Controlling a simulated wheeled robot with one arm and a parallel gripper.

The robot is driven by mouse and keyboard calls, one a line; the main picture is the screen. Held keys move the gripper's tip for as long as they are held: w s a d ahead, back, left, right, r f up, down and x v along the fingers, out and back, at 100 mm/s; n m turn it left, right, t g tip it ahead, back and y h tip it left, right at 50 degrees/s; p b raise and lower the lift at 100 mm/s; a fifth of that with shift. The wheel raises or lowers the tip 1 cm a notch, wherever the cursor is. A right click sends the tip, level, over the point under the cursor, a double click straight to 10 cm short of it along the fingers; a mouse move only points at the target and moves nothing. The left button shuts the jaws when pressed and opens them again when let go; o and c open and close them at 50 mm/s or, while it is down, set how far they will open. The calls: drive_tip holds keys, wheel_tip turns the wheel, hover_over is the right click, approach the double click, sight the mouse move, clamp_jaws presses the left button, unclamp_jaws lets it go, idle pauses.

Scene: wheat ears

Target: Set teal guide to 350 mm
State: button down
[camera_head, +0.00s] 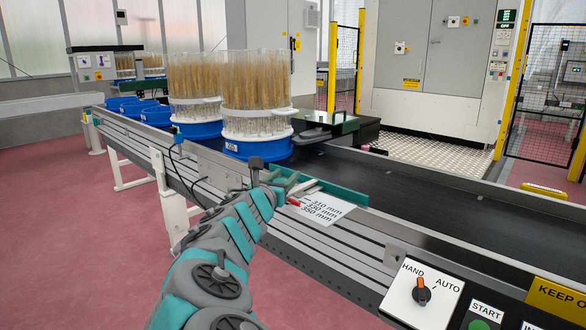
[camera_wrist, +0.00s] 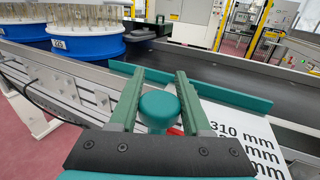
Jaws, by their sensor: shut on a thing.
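The teal guide (camera_head: 335,190) is a long rail lying along the near side of the black conveyor belt. It also shows in the wrist view (camera_wrist: 235,96). Its round teal knob (camera_wrist: 159,108) sits between the two green fingers of my gripper (camera_wrist: 164,85), which is shut on it. In the head view my gripper (camera_head: 279,182) is at the guide's left end, and the knob is hard to make out. A white scale plate (camera_head: 330,206) reads 310, 330 and 350 mm. A red pointer (camera_head: 293,201) lies at the plate's left edge; its exact reading is unclear.
Blue-based tubs (camera_head: 258,148) of wheat ears stand on the belt at left, with empty blue tubs (camera_head: 137,107) behind. A control panel has a HAND/AUTO switch (camera_head: 421,291), pointing upward, and a START button (camera_head: 481,323). The belt (camera_head: 450,213) right of the guide is clear.

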drive_tip(key=shift+s, duration=0.1)
drive_tip(key=shift+c, duration=1.8)
unclamp_jaws()
drive_tip(key=shift+s+a, duration=0.1)
drive_tip(key=shift+a, duration=0.05)
drive_tip(key=v, duration=0.7)
drive_tip(key=shift+s+a, duration=0.15)
drive_tip(key=shift+s, duration=0.2)
